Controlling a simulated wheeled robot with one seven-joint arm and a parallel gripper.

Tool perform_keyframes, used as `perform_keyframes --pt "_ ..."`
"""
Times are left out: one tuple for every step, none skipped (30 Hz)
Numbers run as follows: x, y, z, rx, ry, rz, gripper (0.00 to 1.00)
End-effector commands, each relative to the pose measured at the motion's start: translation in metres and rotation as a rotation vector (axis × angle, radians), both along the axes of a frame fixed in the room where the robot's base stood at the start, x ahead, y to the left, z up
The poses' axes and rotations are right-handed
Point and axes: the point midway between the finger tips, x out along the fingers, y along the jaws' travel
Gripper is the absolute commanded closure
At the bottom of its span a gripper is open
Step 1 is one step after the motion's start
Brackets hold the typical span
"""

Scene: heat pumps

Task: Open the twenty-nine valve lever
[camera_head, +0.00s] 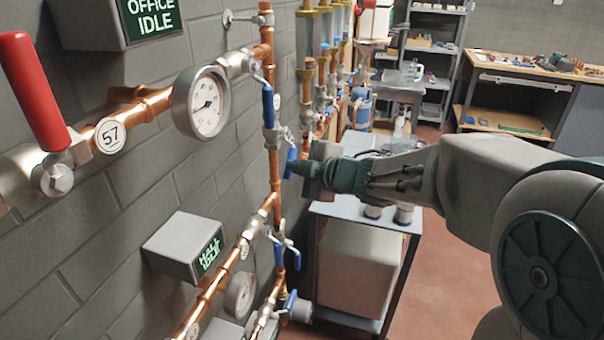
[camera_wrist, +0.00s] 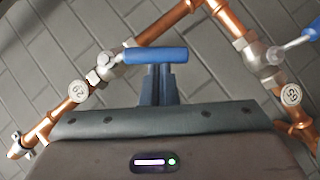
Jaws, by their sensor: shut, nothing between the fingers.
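The valve with the round tag 29 (camera_wrist: 78,92) sits on a copper pipe in the wrist view. Its blue lever (camera_wrist: 155,54) points right from the silver valve body (camera_wrist: 106,66), at an angle to the pipe. My gripper (camera_wrist: 159,70) is shut and empty, its fingertips right at the middle of the lever. I cannot tell whether they touch it. In the head view my gripper (camera_head: 298,167) is beside a blue lever (camera_head: 291,161) near the vertical pipe; the tag is not readable there.
Another valve with a blue lever (camera_wrist: 300,42) and a round tag (camera_wrist: 291,94) is at the right of the wrist view. In the head view a red lever (camera_head: 35,90), a gauge (camera_head: 207,103) and a grey box (camera_head: 187,245) line the wall. A bench (camera_head: 380,219) stands below my gripper.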

Motion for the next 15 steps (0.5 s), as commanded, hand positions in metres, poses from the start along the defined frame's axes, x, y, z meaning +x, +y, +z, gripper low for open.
perform_keyframes --pt "0.000 0.003 -0.011 -0.006 -0.023 0.005 1.00" --pt "0.000 0.004 -0.013 -0.010 -0.036 0.007 1.00" --pt "0.001 0.005 -0.015 -0.016 -0.057 0.009 1.00" --pt "0.001 0.005 -0.017 -0.020 -0.073 0.010 1.00" --pt "0.002 0.006 -0.018 -0.026 -0.091 0.011 1.00" --pt "0.003 0.006 -0.020 -0.031 -0.114 0.013 1.00" --pt "0.003 0.006 -0.021 -0.036 -0.132 0.013 1.00" --pt "0.004 0.006 -0.022 -0.041 -0.149 0.014 1.00" --pt "0.005 0.006 -0.024 -0.047 -0.171 0.014 1.00" --pt "0.006 0.006 -0.025 -0.052 -0.189 0.014 1.00" --pt "0.007 0.005 -0.026 -0.057 -0.205 0.014 1.00" --pt "0.008 0.005 -0.028 -0.064 -0.229 0.014 1.00" --pt "0.009 0.005 -0.029 -0.068 -0.244 0.014 1.00" --pt "0.010 0.004 -0.030 -0.074 -0.263 0.013 1.00" --pt "0.012 0.004 -0.031 -0.079 -0.286 0.013 1.00"
